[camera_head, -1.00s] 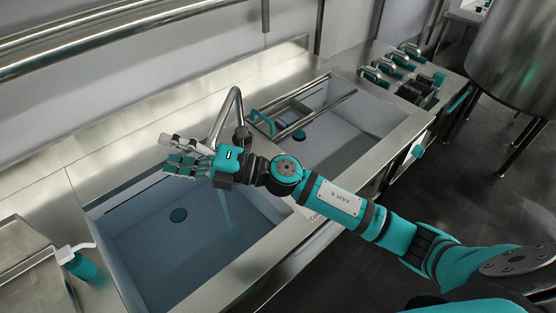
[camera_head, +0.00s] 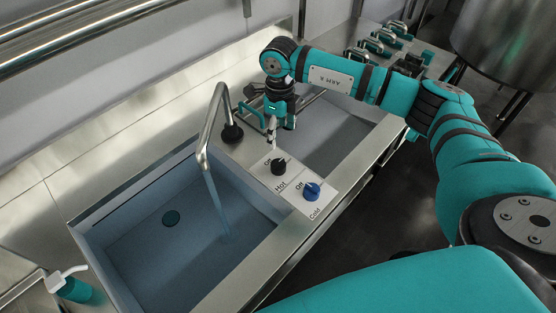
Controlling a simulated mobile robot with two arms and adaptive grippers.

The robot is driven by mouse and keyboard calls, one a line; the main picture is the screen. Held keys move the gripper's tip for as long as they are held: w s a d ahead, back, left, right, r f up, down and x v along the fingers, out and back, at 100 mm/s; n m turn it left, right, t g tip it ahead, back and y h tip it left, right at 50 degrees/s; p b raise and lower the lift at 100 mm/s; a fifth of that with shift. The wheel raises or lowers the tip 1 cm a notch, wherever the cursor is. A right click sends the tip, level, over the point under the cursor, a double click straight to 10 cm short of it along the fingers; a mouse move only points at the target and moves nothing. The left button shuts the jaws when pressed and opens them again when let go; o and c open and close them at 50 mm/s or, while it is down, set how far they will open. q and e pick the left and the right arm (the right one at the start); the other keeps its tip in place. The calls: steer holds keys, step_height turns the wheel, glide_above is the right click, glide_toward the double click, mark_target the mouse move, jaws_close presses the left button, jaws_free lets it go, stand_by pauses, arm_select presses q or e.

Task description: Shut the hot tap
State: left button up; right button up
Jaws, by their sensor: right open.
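The hot tap is a black knob (camera_head: 278,166) on a white panel (camera_head: 294,187) between the two basins, with "Hot" and "On" printed beside it. A blue knob (camera_head: 312,191) marked "Cold" sits nearer to me, with "Off" printed beside it. Water (camera_head: 215,205) runs from the curved metal spout (camera_head: 205,130) into the left basin. My right gripper (camera_head: 279,128) points down just beyond the black knob, open and empty, apart from it. Its exact height above the counter is hard to tell. My left gripper is not in view.
The spout stands close to the left of my right gripper. The left basin (camera_head: 130,230) has a dark drain. A soap dispenser (camera_head: 72,286) stands at lower left.

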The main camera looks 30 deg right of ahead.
steer(key=p, duration=0.1)
glide_above(279, 162)
step_height(279, 162, down, 6)
steer(key=shift+a+f, duration=0.1)
step_height(279, 162, down, 7)
steer(key=shift+f+p, duration=0.1)
steer(key=shift+p, duration=0.7)
steer(key=shift+f, duration=0.55)
steer(key=shift+c, duration=0.9)
steer(key=c, duration=1)
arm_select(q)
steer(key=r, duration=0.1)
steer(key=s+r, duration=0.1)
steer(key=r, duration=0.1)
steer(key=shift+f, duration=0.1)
